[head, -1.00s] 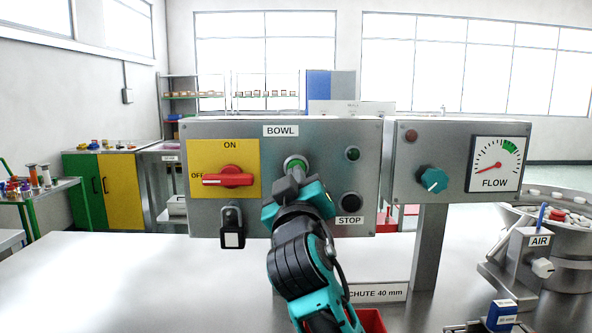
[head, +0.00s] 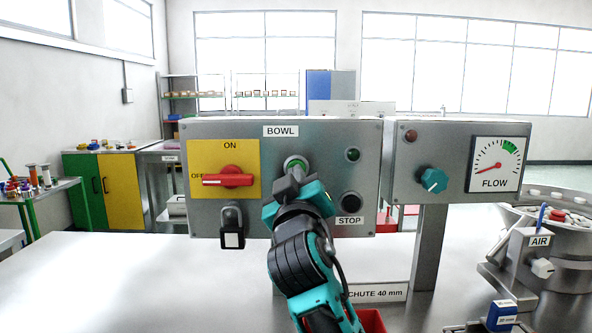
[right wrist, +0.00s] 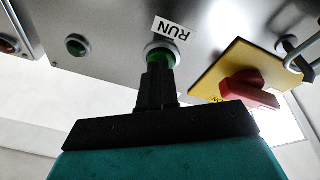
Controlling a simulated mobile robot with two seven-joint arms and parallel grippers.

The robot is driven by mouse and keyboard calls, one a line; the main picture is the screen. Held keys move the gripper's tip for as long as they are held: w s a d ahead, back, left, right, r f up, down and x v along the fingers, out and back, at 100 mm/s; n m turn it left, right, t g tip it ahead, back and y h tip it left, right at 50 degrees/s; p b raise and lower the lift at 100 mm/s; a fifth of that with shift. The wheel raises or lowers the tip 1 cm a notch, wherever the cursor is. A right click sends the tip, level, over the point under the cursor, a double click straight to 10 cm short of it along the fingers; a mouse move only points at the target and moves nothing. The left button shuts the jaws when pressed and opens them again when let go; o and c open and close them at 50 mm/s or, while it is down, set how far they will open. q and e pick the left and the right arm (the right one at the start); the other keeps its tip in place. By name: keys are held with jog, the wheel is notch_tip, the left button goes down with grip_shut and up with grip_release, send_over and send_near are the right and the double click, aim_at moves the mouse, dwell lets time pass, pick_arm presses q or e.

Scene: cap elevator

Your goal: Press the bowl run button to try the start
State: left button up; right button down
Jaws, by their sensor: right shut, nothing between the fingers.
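The bowl panel (head: 345,130) is a grey box with a BOWL label. Its green run button (head: 295,163) shows just above my right gripper (head: 297,180). In the right wrist view the RUN label is beside the green button (right wrist: 160,54), and my shut, empty fingertips (right wrist: 159,68) overlap its edge; I cannot tell whether they touch it. The red rotary switch (head: 228,177) on the yellow plate lies level, its handle toward OFF. A green lamp (head: 353,154) looks dark. The black button (head: 351,202) sits above the STOP label. My left gripper is not in view.
A padlock (head: 231,228) hangs below the yellow plate. To the right are the flow panel (head: 405,180) with a teal knob (head: 433,180) and a gauge (head: 494,163) reading low. A metal bowl (head: 575,245) holds caps at far right. The table (head: 130,280) is clear at left.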

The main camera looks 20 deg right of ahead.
jog(key=shift+w+d, duration=0.1)
jog(key=shift+w, duration=0.25)
dwell(0.6)
jog(key=s, duration=0.1)
jog(key=s+a, duration=0.1)
jog(key=s, duration=0.3)
jog(key=shift+s+a, duration=0.15)
jog(key=shift+a, duration=0.15)
dwell(0.3)
dwell(0.6)
